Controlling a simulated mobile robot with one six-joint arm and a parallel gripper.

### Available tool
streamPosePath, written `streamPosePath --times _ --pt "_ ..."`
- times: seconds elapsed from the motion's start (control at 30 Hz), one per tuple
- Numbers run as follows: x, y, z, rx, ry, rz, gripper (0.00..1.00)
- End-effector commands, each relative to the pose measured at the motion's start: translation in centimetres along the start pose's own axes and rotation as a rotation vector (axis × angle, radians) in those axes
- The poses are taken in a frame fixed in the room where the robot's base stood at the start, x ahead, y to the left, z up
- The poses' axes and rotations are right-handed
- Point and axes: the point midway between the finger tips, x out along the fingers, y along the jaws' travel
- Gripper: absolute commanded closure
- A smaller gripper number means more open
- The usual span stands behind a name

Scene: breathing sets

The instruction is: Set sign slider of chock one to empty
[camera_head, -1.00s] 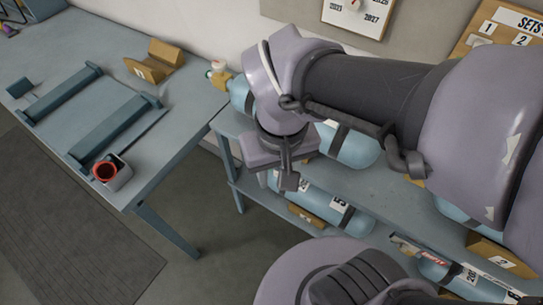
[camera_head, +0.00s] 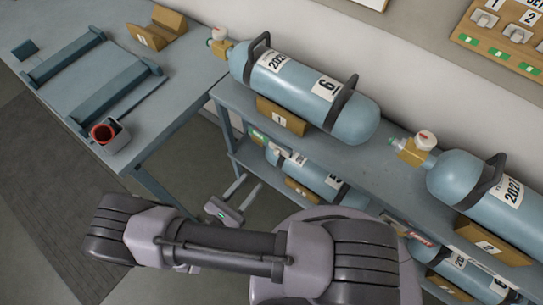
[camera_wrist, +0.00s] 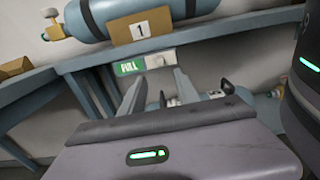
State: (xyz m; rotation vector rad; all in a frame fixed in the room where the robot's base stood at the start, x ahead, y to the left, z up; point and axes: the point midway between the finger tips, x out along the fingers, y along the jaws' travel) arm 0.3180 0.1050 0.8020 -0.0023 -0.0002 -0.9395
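Chock one (camera_head: 283,118), a tan block labelled 1, holds the cylinder marked 6 on the upper shelf. Its label also shows in the wrist view (camera_wrist: 141,30). Below it on the shelf edge is its sign (camera_head: 257,136), showing green FULL in the wrist view (camera_wrist: 128,68). A pale slider part (camera_wrist: 158,62) sits right of the green field. My gripper (camera_wrist: 158,77) is open and empty, its two fingers pointing toward the sign from below. In the head view my gripper (camera_head: 249,183) is low in front of the shelf. I cannot tell whether it touches the slider.
Chock two's sign (camera_head: 420,233) shows red at the right. Cylinders lie on both shelf levels; the large one (camera_head: 300,90) sits above. Open floor lies between.

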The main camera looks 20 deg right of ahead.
Motion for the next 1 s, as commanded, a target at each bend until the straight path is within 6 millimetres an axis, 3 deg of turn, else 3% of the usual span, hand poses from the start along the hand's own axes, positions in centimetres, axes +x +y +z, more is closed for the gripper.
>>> streamPosePath --times 0.2,0.4,0.53,0.8,1.0 --pt "6.7 -0.2 -0.2 -0.001 0.001 -0.008 0.62" --pt "10.6 -0.1 -0.1 0.001 0.001 -0.006 0.62" --pt "11.6 -0.1 0.0 0.002 0.001 -0.004 0.62" --pt "11.7 -0.1 0.0 0.002 0.001 -0.003 0.62" --pt "11.7 -0.1 0.0 0.002 0.001 -0.003 1.0"
